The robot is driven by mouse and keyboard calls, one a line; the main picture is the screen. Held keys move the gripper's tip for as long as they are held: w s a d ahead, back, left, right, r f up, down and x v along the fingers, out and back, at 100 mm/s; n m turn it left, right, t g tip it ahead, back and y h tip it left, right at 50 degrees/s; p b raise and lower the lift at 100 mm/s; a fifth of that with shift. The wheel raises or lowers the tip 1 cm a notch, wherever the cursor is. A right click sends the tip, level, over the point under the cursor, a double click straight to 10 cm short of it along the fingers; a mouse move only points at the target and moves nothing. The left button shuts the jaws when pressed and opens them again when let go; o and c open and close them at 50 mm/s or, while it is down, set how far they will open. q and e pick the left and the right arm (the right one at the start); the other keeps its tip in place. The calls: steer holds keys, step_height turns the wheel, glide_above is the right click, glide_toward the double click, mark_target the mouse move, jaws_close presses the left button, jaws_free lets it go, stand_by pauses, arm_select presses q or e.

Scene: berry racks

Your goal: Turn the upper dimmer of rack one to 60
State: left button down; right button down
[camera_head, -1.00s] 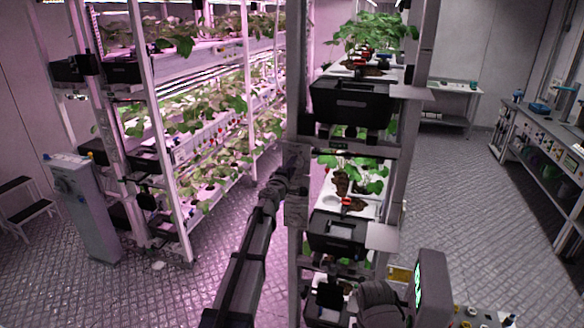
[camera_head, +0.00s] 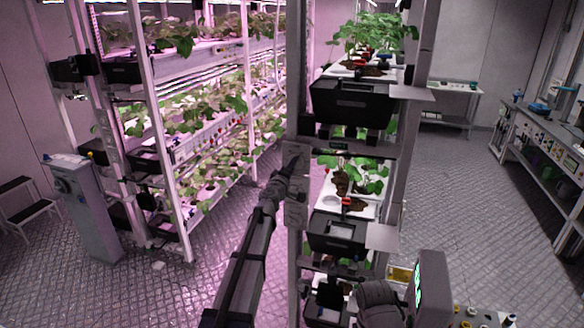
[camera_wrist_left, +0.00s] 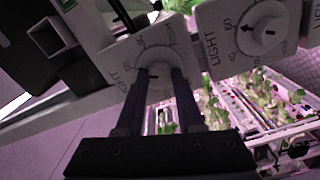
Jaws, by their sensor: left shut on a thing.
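My left gripper (camera_head: 289,172) is at the grey panel (camera_head: 296,208) on the near post of the middle rack. In the left wrist view its two fingers (camera_wrist_left: 161,80) are shut on the round knob of a white dimmer (camera_wrist_left: 124,58). This dimmer carries a LIGHT scale, and the fingers hide much of its knob and pointer. A second dimmer (camera_wrist_left: 229,17) with a pale knob and a LIGHT scale sits to its right, untouched. In the head view the dimmers are too small and covered to read. My right gripper does not show clearly.
The middle rack holds black bins (camera_head: 350,103) and plants. A long plant rack (camera_head: 150,90) under pink light stands left. A grey cabinet (camera_head: 85,205) stands before it. A bench (camera_head: 545,150) lies right, with open floor (camera_head: 450,190) between.

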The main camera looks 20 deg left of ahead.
arm_select(q)
steer(key=shift+s+d, duration=0.1)
steer(key=c, duration=0.5)
jaws_free()
steer(key=s, duration=0.7)
steer(key=shift+s+a, duration=0.2)
steer(key=shift+s, duration=0.15)
